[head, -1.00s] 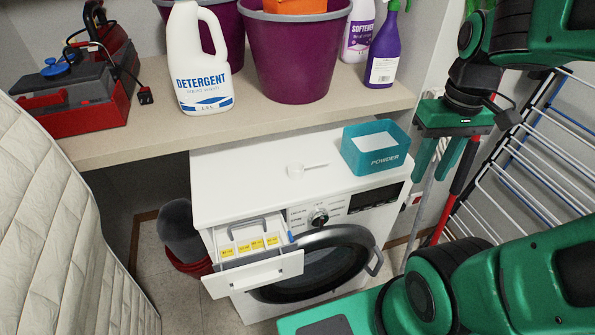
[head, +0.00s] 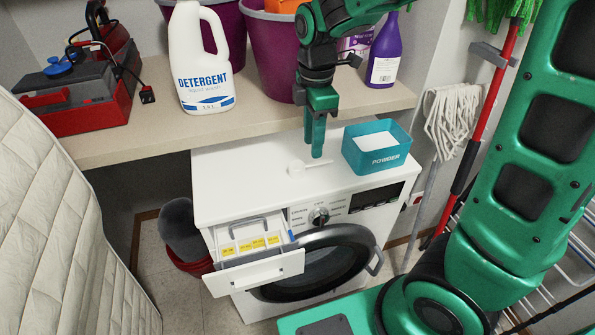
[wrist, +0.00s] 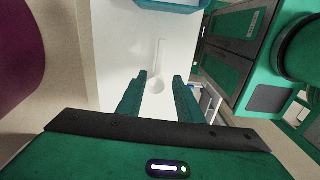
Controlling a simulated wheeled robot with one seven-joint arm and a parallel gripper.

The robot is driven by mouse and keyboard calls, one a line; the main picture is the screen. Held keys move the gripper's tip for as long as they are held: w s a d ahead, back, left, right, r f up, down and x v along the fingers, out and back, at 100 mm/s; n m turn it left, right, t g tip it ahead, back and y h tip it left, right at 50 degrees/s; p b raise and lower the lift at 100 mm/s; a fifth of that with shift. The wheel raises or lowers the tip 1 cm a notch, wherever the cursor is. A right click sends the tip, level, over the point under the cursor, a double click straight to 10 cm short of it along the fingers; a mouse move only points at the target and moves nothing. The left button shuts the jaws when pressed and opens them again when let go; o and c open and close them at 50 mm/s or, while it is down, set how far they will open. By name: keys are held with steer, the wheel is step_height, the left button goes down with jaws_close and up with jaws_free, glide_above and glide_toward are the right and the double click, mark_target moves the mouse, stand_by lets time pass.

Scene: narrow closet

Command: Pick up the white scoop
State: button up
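The white scoop (head: 296,167) lies on the white top of the washing machine (head: 235,180), left of the teal powder box (head: 378,158). Its handle points right, toward the box, and is partly hidden by my fingers. My gripper (head: 316,150) hangs fingers down over the scoop in the head view. In the wrist view the scoop (wrist: 157,85) shows between the spread fingertips of my gripper (wrist: 162,76), bowl nearest me and handle running away. The gripper is open and holds nothing. The exact height of the fingertips above the scoop is hard to tell.
A shelf (head: 150,138) behind the machine bears a detergent bottle (head: 203,75), purple buckets, a purple spray bottle (head: 384,50) and a red toolbox (head: 85,115). The detergent drawer (head: 255,270) is pulled out at front left. A mop (head: 453,115) hangs at right.

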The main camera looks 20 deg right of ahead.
mark_target(313, 162)
steer(key=shift+w+d+f, duration=0.15)
steer(key=shift+f, duration=1.5)
steer(key=shift+w+d+f, duration=0.1)
steer(key=shift+f, duration=1.55)
steer(key=shift+c, duration=0.4)
jaws_close()
